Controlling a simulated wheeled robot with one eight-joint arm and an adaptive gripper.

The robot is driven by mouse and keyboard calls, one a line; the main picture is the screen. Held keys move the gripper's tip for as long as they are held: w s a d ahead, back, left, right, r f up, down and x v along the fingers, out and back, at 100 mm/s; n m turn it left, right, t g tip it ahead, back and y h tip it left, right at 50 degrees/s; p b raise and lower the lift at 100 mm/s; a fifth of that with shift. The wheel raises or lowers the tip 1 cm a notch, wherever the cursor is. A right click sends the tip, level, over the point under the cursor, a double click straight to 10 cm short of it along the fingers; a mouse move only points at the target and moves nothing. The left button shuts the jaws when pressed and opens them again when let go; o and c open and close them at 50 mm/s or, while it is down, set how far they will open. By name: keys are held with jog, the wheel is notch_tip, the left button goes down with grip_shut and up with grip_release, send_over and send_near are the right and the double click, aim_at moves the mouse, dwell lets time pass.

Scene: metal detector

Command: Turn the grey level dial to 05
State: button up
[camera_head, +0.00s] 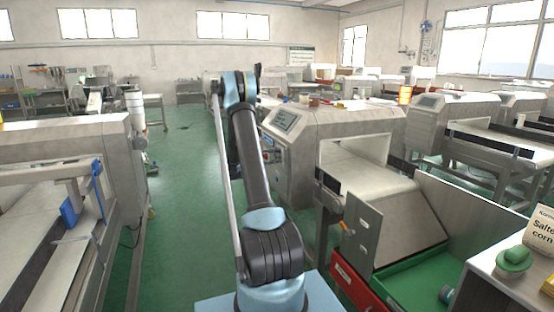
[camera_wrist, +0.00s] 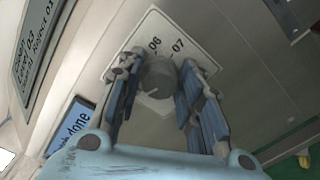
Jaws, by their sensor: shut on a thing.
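The grey level dial (camera_wrist: 160,78) sits in the wrist view on a pale plate (camera_wrist: 134,44) with the printed numbers 06 and 07 beside it. The other numbers are hidden by my fingers. My gripper (camera_wrist: 162,80) has one finger on each side of the dial and is shut on it. A small pale mark shows on the dial's lower left, but I cannot tell which number the dial points to. In the head view my arm hides the dial and my gripper.
The metal detector (camera_head: 338,124) stands right of my arm, with a red bin (camera_head: 356,288) and a green tray (camera_head: 412,286) in front. Green floor (camera_head: 180,200) is clear to the left.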

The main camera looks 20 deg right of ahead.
jog(key=m, duration=0.7)
jog(key=shift+a+f, duration=0.15)
jog(key=m, duration=0.3)
jog(key=shift+m, duration=1.9)
jog(key=shift+w, duration=0.1)
jog(key=o, duration=1.1)
